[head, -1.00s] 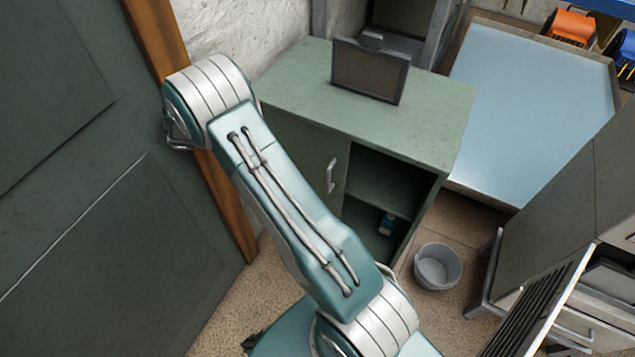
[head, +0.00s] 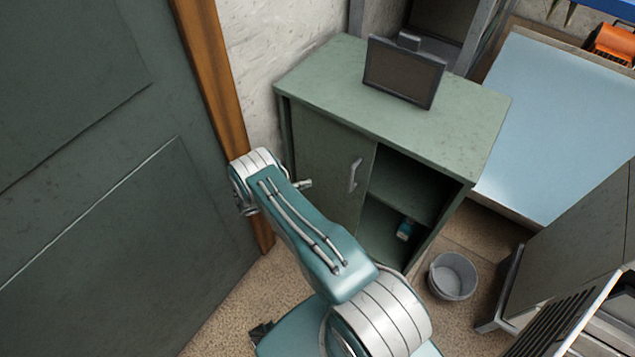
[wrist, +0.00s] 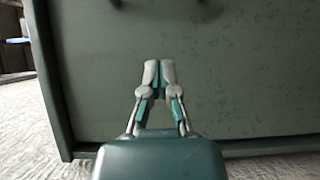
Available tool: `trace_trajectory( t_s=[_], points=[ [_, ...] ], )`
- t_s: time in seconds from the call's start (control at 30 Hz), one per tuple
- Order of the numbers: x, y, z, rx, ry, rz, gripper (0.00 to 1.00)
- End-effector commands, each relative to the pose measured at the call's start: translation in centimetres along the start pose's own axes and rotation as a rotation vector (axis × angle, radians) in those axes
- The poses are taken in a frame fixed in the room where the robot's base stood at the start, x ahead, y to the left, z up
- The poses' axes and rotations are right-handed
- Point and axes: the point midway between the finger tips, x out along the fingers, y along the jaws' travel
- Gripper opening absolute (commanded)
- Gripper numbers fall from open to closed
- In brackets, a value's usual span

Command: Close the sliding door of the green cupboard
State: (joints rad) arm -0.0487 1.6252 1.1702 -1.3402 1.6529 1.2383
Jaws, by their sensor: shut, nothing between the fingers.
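The green cupboard (head: 450,128) stands against the wall in the head view. Its sliding door (head: 318,165) covers the left half of the front, with an upright metal handle (head: 354,175) near the door's right edge. The right half is open and shows a shelf (head: 408,185) and a small teal item (head: 405,229) below it. In the wrist view my gripper (wrist: 158,66) is shut and empty, in front of a flat green panel (wrist: 235,75). Two dark bits show at that view's top edge, cut off. I cannot tell whether the fingertips touch the panel.
A dark framed screen (head: 403,72) stands on the cupboard top. A grey bucket (head: 452,276) is on the floor at the right front. A large green door (head: 90,220) with a wooden post (head: 212,80) is on the left. A grey cabinet (head: 575,235) stands at the right.

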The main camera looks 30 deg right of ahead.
Motion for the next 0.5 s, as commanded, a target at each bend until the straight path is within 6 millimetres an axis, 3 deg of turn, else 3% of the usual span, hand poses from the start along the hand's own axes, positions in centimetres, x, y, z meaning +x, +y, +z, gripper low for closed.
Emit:
trace_trajectory(
  t_s=[0.43, 0.5],
  points=[
    [8.6, 0.0, 0.1, -0.003, -0.005, -0.002, 0.0],
    [9.3, 0.0, 1.0, -0.005, -0.003, -0.001, 0.0]
  ],
)
